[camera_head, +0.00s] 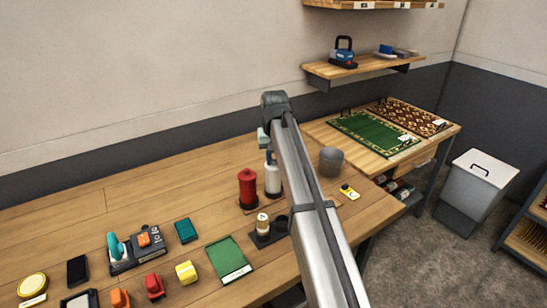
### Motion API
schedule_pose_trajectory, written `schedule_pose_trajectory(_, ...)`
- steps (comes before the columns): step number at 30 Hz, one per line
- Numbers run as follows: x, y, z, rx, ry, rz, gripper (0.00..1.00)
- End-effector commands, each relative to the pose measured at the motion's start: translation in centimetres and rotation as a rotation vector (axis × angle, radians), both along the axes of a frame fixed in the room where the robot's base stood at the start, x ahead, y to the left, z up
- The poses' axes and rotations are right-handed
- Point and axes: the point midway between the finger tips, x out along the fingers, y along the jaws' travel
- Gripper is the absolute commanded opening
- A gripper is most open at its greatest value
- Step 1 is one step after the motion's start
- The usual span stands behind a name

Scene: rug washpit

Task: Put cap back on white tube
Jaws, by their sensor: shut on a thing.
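The white tube (272,181) stands upright on a dark base on the wooden bench, right of a red tube (247,188). My arm passes close in front of its right side. My gripper (268,156) is over the top of the white tube, partly hidden by my arm. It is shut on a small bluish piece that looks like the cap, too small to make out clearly. I cannot tell whether this piece touches the tube.
A dark holder (267,239) with a small pale-topped jar stands in front of the tubes. A grey cup (331,160) and a yellow item (349,191) are to the right. A green board (228,258) and several coloured blocks lie front left. The back left bench is clear.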

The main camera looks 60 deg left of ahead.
Motion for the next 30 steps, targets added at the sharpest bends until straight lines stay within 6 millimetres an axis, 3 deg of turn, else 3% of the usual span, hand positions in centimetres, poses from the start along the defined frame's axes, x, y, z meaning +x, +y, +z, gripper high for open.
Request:
schedule_pose_trajectory(1, 0.00, 0.00, 0.00, 0.000, 0.000, 0.000, 0.00)
schedule_pose_trajectory(2, 0.00, 0.00, 0.00, 0.000, 0.000, 0.000, 0.22)
schedule_pose_trajectory(11, 0.00, 0.00, 0.00, 0.000, 0.000, 0.000, 0.50)
schedule_pose_trajectory(16, 0.00, 0.00, 0.00, 0.000, 0.000, 0.000, 0.51)
schedule_pose_trajectory(24, 0.00, 0.00, 0.00, 0.000, 0.000, 0.000, 0.76)
schedule_pose_trajectory(30, 0.00, 0.00, 0.00, 0.000, 0.000, 0.000, 0.76)
